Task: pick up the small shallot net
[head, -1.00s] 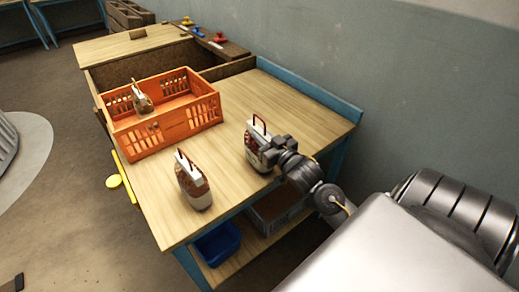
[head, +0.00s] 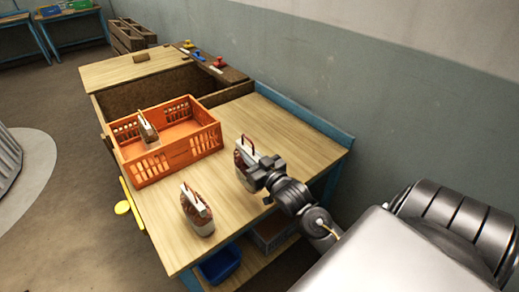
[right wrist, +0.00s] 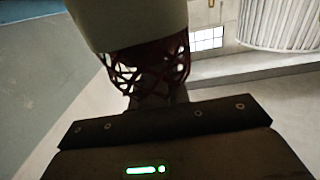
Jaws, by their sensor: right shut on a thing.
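My right gripper (head: 260,174) is shut on a small net (head: 243,160) with a white label top and a red-brown handle, over the right part of the table. The head view does not clearly show whether its base touches the wood. In the right wrist view, the dark jaw (right wrist: 165,122) lies against red netting (right wrist: 145,70) below a pale band; the contents are dark. A similar brown net (head: 197,211) with a white top stands at the table's front. Another (head: 148,130) is in the orange crate. My left gripper is not in view.
The orange crate (head: 188,153) stands on the table (head: 285,135), left of my right gripper. A brown-walled bin (head: 135,92) lies behind it. A blue tub (head: 220,264) is on the lower shelf. Bare wood lies between crate and gripper.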

